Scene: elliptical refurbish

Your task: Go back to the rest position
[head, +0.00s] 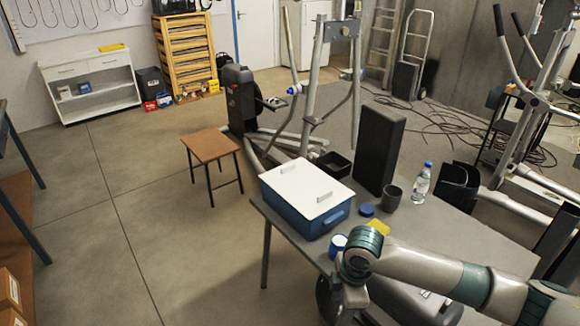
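My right arm (430,265) reaches in from the lower right, over the near edge of the grey table (480,235). Its wrist bends down near the table's front corner. The gripper end is at the bottom of the view, and its fingers cannot be made out, so I cannot tell whether it is open, shut or holding anything. My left arm and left gripper are not in view.
On the table are a blue box with a white lid (305,187), a tall dark panel (378,150), a dark cup (392,198), a water bottle (421,182) and a yellow item (378,227). A wooden stool (211,146) stands left. Open floor (150,220) lies left of the table.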

